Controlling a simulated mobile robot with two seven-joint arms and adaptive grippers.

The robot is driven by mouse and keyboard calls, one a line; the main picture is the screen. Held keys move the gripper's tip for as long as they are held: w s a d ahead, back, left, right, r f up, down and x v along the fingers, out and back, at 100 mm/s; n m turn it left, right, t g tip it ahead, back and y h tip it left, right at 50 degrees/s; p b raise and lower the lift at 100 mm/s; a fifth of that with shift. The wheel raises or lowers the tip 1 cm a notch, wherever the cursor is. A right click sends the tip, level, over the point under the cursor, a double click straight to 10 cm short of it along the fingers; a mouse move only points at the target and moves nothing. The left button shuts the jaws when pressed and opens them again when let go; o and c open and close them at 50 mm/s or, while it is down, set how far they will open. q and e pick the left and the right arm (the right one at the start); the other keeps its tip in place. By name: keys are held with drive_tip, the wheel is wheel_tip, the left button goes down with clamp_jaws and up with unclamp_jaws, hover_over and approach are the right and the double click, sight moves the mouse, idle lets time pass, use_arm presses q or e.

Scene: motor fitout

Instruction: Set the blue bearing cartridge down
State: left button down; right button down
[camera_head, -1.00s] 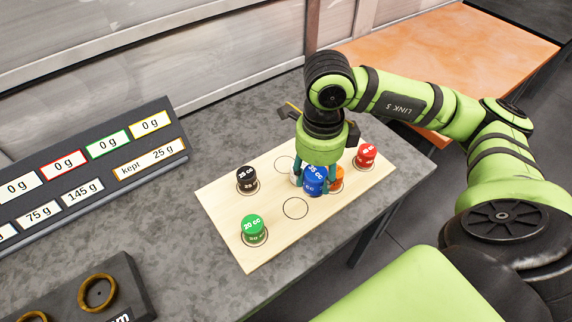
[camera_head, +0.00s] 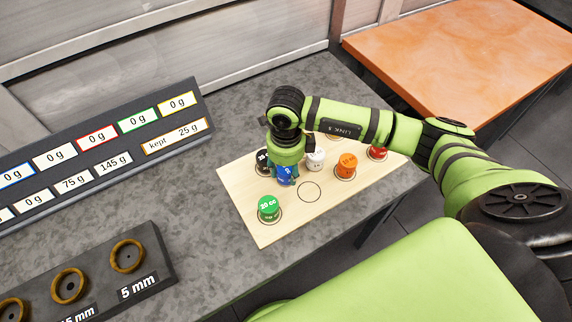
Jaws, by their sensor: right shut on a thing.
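The blue bearing cartridge (camera_head: 287,175) is a small blue cylinder over the left part of the pale wooden board (camera_head: 262,236). My right gripper (camera_head: 286,168) is shut on it and points down from above. I cannot tell whether the cartridge touches the board. An empty drawn circle (camera_head: 309,192) lies to the right of it and a little nearer. The green cartridge (camera_head: 269,208) stands in front of it, and the black cartridge (camera_head: 263,161) is just behind and left, partly hidden by the gripper. My left gripper is not in view.
White (camera_head: 315,159), orange (camera_head: 346,166) and red (camera_head: 378,152) cartridges stand on the board to the right. A display panel (camera_head: 100,150) with gram labels is at the left. A dark block with ring holes (camera_head: 98,280) lies at the front left. Grey table around the board is clear.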

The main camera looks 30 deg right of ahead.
sight(286, 168)
drive_tip(key=shift+f+b, duration=0.2)
drive_tip(key=shift+b, duration=0.1)
drive_tip(key=c, duration=0.6)
unclamp_jaws()
drive_tip(key=shift+c, duration=0.2)
drive_tip(key=shift+r, duration=0.1)
drive_tip(key=shift+r+p, duration=0.15)
drive_tip(key=shift+p, duration=0.15)
drive_tip(key=shift+r, duration=0.3)
wheel_tip(286, 168, up, 11)
drive_tip(key=b, duration=0.3)
drive_tip(key=shift+r, duration=0.2)
